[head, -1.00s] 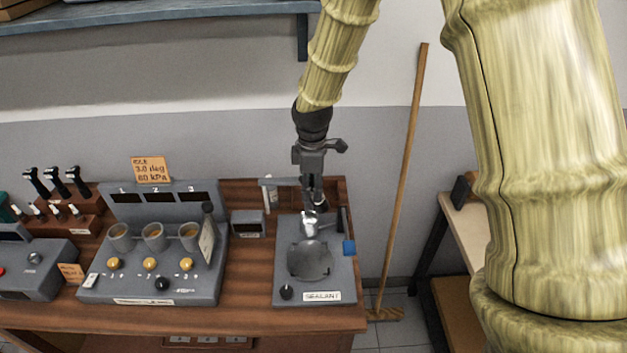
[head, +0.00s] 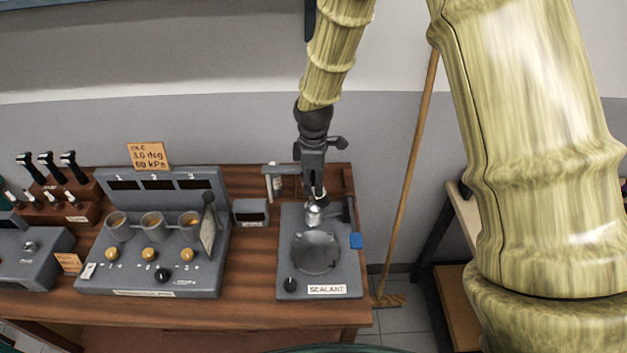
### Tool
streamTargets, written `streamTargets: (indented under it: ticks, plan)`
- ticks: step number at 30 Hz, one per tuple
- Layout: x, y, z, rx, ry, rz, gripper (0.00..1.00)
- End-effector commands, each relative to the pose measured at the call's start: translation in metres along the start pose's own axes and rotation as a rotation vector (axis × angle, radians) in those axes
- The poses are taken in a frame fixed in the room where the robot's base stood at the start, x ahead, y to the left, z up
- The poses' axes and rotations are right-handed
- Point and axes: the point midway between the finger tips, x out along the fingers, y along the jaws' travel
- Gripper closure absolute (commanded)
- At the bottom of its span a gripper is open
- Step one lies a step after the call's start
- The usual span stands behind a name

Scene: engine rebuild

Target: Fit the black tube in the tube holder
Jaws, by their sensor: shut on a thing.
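My gripper (head: 317,188) points down over the back of the grey station labelled SEALANT (head: 290,258). It is shut on a small dark thing, apparently the black tube, which is mostly hidden between and behind the fingers. Just below the fingertips is a shiny silver, rounded part (head: 313,214) above the station's round plate; it may be the tube holder. I cannot tell whether the held thing touches it or sits in it. A dark upright bar (head: 348,210) stands at the station's right rear.
A stand with a white tube (head: 274,183) is close behind on the left. A small display box (head: 250,212) and a grey panel with several cups (head: 140,275) stand farther left. A broom (head: 408,185) leans against the wall.

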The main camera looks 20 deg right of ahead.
Motion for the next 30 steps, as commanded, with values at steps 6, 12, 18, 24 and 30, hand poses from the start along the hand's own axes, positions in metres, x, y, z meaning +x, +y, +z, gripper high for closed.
streamTargets:
  ticks: [6, 12, 18, 24, 30]
  plan:
    - [0.000, -0.001, -0.004, 0.000, 0.000, 0.000, 1.00]
    - [0.001, -0.002, -0.009, 0.000, 0.000, 0.000, 1.00]
    - [0.002, -0.004, -0.013, -0.001, 0.000, 0.000, 1.00]
    - [0.003, -0.005, -0.017, -0.001, 0.000, 0.000, 1.00]
    - [0.004, -0.006, -0.021, 0.000, -0.001, 0.000, 1.00]
